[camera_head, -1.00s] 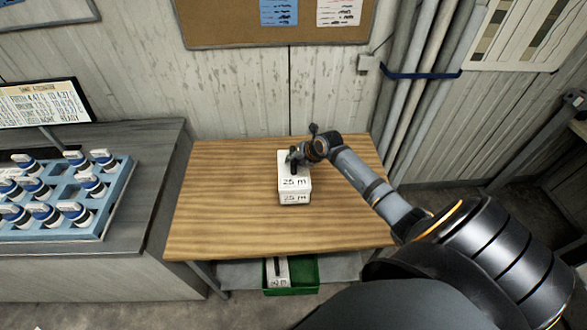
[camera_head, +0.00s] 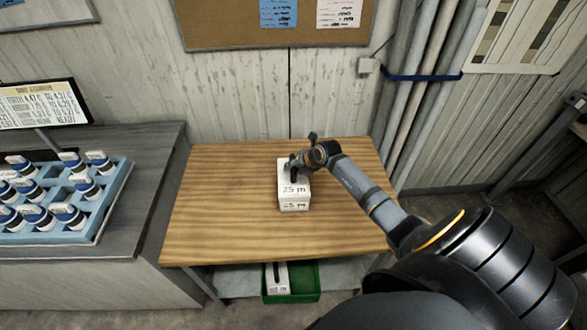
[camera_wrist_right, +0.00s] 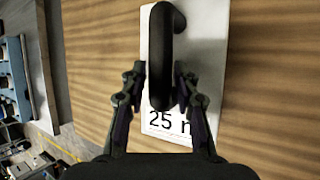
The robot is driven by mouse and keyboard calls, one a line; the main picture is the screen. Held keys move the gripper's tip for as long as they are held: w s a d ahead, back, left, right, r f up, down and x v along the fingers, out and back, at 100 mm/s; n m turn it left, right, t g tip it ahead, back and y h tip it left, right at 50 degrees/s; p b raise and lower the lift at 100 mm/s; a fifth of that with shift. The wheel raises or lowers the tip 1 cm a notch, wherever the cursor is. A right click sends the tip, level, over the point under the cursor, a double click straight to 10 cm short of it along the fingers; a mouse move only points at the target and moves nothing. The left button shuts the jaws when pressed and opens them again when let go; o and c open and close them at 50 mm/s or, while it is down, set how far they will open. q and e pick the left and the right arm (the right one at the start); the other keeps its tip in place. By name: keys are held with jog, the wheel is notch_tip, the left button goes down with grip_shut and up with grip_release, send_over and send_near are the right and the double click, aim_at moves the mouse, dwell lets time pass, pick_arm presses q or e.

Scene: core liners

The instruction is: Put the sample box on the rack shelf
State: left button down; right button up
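The sample box (camera_head: 293,200) is white, marked "25 m", and sits on the wooden table top (camera_head: 220,215). In the right wrist view the box (camera_wrist_right: 205,40) has a black bar handle (camera_wrist_right: 163,50) on top. My right gripper (camera_head: 292,170) is at the box top. In the wrist view its two fingers (camera_wrist_right: 160,80) stand apart, one on each side of the handle. A gap shows on the left side; the right finger overlaps the handle, and contact there is unclear. My left gripper is out of view. I cannot make out a clear rack shelf.
A blue tray (camera_head: 105,225) of several white-and-blue jars stands on the grey counter (camera_head: 145,190) at left. Under the table, a green bin (camera_head: 305,283) holds another white box (camera_head: 277,283). Pipes (camera_head: 420,80) run up the back wall. The table around the box is clear.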

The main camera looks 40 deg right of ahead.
jog(key=shift+o, duration=0.8)
jog(key=shift+r, duration=0.3)
jog(key=p+v, duration=0.1)
jog(key=v, duration=0.9)
jog(key=shift+s+d, duration=0.2)
jog(key=shift+s, duration=0.05)
jog(key=shift+s+a+r, duration=0.15)
jog(key=shift+s+r, duration=0.2)
jog(key=shift+r, duration=0.25)
